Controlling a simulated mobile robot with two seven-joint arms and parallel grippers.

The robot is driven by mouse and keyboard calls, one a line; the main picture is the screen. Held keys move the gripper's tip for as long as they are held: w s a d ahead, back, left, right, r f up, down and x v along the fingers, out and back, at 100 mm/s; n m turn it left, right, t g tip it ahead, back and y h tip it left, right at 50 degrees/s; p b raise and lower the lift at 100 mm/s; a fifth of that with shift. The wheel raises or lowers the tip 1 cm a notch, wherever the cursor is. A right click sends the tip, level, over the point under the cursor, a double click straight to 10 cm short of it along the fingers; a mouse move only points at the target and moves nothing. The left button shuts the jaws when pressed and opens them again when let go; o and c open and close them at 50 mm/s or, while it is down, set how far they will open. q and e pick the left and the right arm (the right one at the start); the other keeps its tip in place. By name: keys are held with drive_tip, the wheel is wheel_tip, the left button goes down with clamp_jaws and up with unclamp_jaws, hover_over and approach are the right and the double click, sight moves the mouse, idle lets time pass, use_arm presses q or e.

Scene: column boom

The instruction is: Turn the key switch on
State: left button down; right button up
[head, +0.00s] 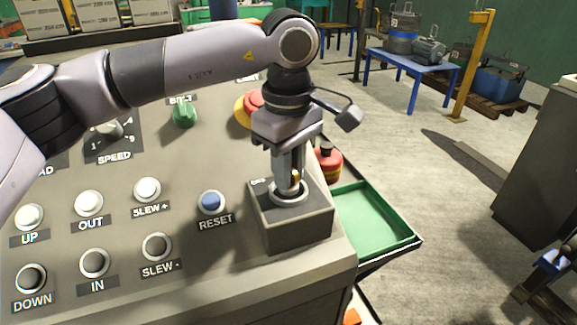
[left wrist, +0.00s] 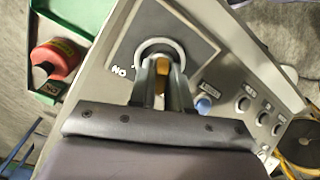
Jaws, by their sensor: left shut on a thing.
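The key switch is a grey box (head: 295,228) at the right front corner of the sloped console, with a round metal collar (head: 289,193) on top. My left gripper (head: 289,182) points down at the collar, its fingers closed on the yellow-orange key (head: 296,177). The left wrist view shows the key (left wrist: 161,69) between the two fingers (left wrist: 161,83), over the collar (left wrist: 159,50). My right gripper is out of view.
A blue RESET button (head: 212,202) and several white and black buttons lie left of the box. A red mushroom button (head: 254,102) sits behind my gripper. A red item with a black top (head: 327,163) and a green tray (head: 370,222) are at the right.

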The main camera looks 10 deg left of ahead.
use_arm(q)
drive_tip(key=shift+r+m, duration=0.1)
drive_tip(key=shift+m, duration=5.9)
drive_tip(key=c, duration=1.1)
unclamp_jaws()
drive_tip(key=shift+r, duration=3.55)
